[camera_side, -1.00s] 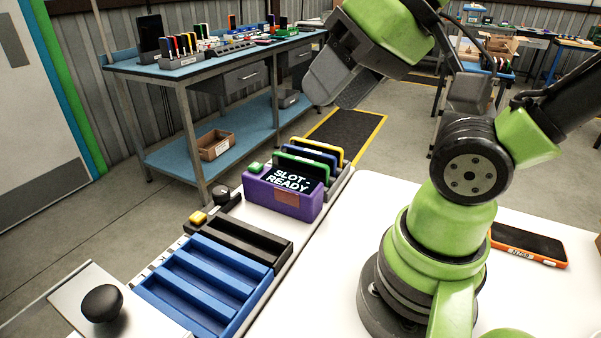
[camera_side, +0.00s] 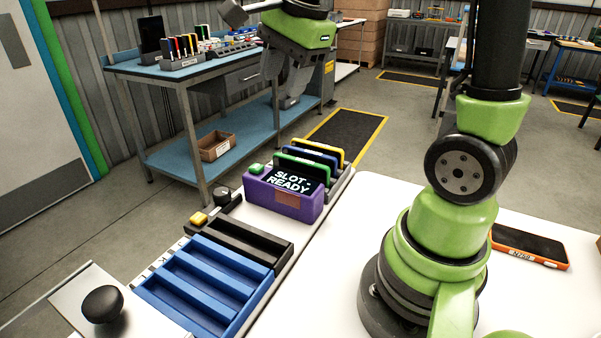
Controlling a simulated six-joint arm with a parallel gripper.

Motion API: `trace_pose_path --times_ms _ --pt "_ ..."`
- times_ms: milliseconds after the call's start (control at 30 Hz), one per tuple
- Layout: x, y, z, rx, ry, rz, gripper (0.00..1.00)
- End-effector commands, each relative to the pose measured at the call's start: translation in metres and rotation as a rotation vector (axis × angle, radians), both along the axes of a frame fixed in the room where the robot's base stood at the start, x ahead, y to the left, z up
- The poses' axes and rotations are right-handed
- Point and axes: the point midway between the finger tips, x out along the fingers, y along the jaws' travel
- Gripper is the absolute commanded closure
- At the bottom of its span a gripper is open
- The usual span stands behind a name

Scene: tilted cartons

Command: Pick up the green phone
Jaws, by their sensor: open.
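The green phone (camera_side: 292,160) stands on edge in a rack (camera_side: 343,182) just behind the purple box. Only its upper edge and part of its face show; the box hides its lower part. A blue phone (camera_side: 318,155) and a yellow phone (camera_side: 326,149) stand behind it in the same rack. My gripper (camera_side: 284,92) is open and points down, well above and behind the rack, in front of the blue workbench in the picture. It is apart from the phones, and nothing shows between its fingers.
The purple box (camera_side: 262,196) has a display reading "SLOT READY". In front lie a black tray (camera_side: 245,238) and an empty blue slotted tray (camera_side: 205,275). A black knob (camera_side: 102,303) is at lower left. An orange-edged phone (camera_side: 530,246) lies on the white table (camera_side: 345,235).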

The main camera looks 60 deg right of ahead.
Motion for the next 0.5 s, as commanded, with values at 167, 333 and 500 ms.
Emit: trace_pose_path --times_ms 167,333,500 --pt "0.033 -0.063 -0.053 0.129 0.137 -0.579 0.54" --pt "0.042 -0.11 -0.104 0.195 0.219 -1.039 0.54" --pt "0.04 -0.134 -0.135 0.22 0.257 -1.295 0.54"
